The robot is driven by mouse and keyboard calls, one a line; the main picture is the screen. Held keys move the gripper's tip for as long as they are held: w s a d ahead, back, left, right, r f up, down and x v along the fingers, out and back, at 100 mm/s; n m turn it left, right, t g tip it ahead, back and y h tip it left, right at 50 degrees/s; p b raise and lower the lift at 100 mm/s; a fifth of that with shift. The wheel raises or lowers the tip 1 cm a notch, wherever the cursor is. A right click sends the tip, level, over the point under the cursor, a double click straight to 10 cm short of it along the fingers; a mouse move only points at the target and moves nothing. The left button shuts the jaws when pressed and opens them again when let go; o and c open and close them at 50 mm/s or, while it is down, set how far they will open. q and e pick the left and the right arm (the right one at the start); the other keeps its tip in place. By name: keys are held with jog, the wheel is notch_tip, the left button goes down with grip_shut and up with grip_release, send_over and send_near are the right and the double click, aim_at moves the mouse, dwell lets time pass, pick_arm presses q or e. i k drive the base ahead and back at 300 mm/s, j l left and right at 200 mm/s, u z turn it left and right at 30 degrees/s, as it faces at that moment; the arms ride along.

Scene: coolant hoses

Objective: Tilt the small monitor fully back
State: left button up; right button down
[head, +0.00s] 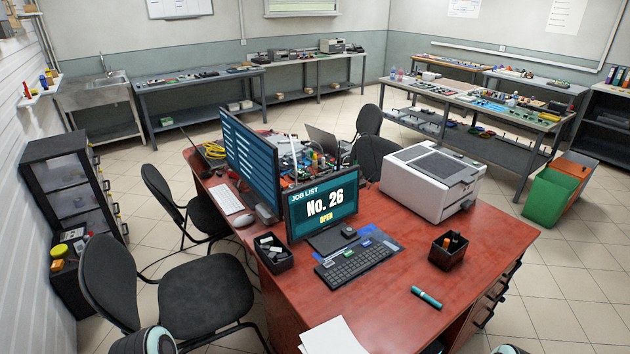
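The small monitor (322,205) stands on the red desk, its lit screen reading "JOB LIST No. 26 OPEN" and facing me. It looks close to upright; its exact tilt is hard to judge from this high view. Its dark foot (332,239) rests on the desk below the screen, and its back and hinge are hidden. Neither of my grippers is in view. Only rounded parts of my own arms show at the bottom edge, at the left and right, well apart from the monitor.
A larger monitor (250,163) stands close behind and left. A keyboard (355,262) lies before the small monitor, with a black tray (272,252) on its left. A printer (432,181), pen cup (448,250) and teal marker (426,297) are to the right. Chairs (203,292) stand left.

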aim_at(309, 207)
jog(key=i+j+z, duration=0.1)
jog(key=z, duration=1)
jog(key=j+z, duration=0.8)
jog(key=j, duration=0.25)
jog(key=j+z, duration=0.15)
jog(key=j, duration=0.4)
jog(key=k+j+z, duration=0.1)
jog(key=j, duration=0.45)
